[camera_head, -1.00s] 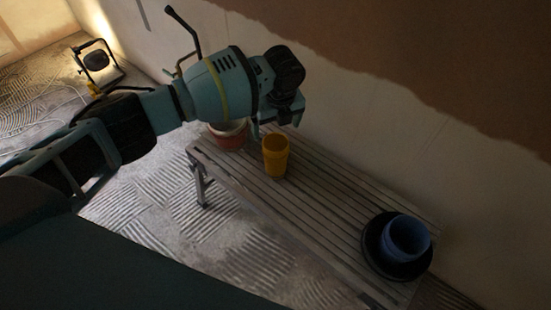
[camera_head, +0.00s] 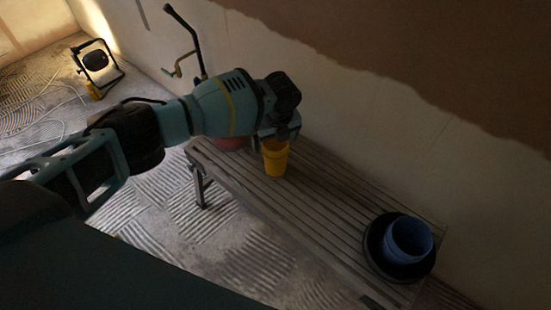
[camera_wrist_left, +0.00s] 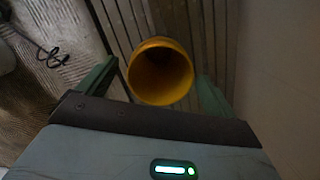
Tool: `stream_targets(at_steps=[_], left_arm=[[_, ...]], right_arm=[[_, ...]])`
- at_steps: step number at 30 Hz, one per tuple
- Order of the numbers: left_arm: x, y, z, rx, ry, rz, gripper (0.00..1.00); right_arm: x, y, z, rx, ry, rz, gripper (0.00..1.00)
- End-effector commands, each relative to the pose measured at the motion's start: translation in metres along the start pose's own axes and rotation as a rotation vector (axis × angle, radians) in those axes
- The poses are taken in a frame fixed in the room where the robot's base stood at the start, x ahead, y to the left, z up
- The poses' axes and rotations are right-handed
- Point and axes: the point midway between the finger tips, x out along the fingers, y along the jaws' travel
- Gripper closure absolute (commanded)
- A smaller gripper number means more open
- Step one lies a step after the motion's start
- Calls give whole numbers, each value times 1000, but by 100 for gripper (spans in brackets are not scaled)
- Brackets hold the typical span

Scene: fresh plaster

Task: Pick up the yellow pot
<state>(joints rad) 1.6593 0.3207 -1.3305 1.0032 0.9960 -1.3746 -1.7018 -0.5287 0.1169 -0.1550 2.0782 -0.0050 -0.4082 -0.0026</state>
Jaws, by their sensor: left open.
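The yellow pot (camera_head: 275,160) stands upright on the slatted bench (camera_head: 310,205). In the left wrist view the yellow pot (camera_wrist_left: 160,72) shows its open, empty mouth. My left gripper (camera_head: 277,138) is over the pot in the head view and hides part of its rim. In the wrist view my left gripper (camera_wrist_left: 155,82) is open, with one green finger on each side of the pot. I cannot tell whether the fingers touch it. My right gripper is in neither view.
A reddish pot (camera_head: 230,144) stands on the bench left of the yellow pot, mostly hidden by my arm. A blue pot (camera_head: 408,238) sits in a dark dish (camera_head: 376,262) at the bench's right end. The plastered wall (camera_head: 400,140) runs behind. A work lamp (camera_head: 96,62) stands far left.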

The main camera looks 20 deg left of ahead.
Motion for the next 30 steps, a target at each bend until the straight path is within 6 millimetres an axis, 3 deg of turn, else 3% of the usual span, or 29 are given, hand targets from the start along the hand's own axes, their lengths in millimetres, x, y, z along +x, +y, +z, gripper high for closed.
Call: stream_targets(at_steps=[2,16,25,30], left_arm=[[0,0,0,0,0,0,8],[-1,0,0,0,0,0,70],[-3,0,0,-1,0,-1,70],[-14,-1,2,0,-1,-3,70]], right_arm=[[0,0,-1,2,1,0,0],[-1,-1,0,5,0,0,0],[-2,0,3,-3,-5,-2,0],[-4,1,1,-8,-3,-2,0]])
